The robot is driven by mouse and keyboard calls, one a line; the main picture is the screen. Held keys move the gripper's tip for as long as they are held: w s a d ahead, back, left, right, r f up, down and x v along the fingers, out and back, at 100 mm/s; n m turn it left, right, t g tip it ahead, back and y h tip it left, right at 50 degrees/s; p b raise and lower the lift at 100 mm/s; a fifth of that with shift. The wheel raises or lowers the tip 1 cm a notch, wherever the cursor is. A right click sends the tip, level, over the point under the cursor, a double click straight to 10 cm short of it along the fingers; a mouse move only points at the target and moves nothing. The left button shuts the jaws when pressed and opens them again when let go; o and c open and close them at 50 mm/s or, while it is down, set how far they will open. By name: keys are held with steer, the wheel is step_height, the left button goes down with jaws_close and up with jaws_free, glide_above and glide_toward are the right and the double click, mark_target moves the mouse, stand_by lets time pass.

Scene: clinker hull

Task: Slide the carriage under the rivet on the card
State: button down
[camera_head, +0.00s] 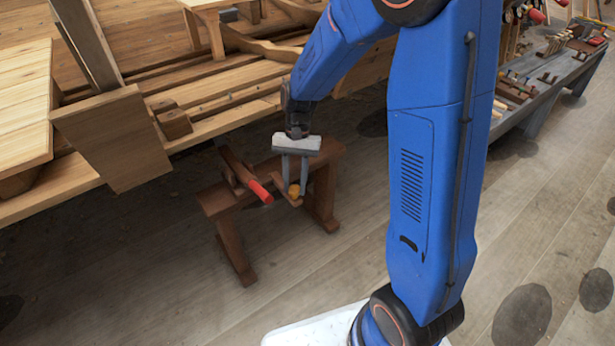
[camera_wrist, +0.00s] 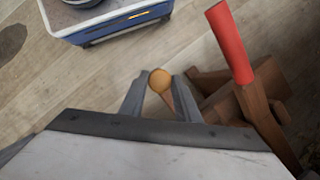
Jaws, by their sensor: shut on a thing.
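In the wrist view the knob (camera_wrist: 160,80) sits between the two grey fingertips (camera_wrist: 157,85). A thin wooden piece shows under the knob; whether it belongs to the carriage I cannot tell. A red-handled wooden tool (camera_head: 260,190) lies on the trestle just left of my gripper, and its red handle also shows in the wrist view (camera_wrist: 231,45). I cannot make out a rivet or a card in either view.
The planked wooden hull (camera_head: 225,118) fills the upper left, with a square wooden panel (camera_head: 112,138) in front of it. A grey bench (camera_head: 540,90) with tools runs along the right. The plank floor (camera_head: 150,290) around the trestle is mostly clear.

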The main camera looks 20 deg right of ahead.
steer(key=shift+s+a, duration=0.2)
steer(key=shift+a, duration=0.5)
steer(key=shift+s+a, duration=0.2)
steer(key=shift+a, duration=0.5)
steer(key=c, duration=1.4)
jaws_free()
steer(key=shift+o, duration=0.2)
steer(key=v, duration=1.7)
steer(key=shift+r, duration=0.2)
steer(key=shift+d, duration=0.1)
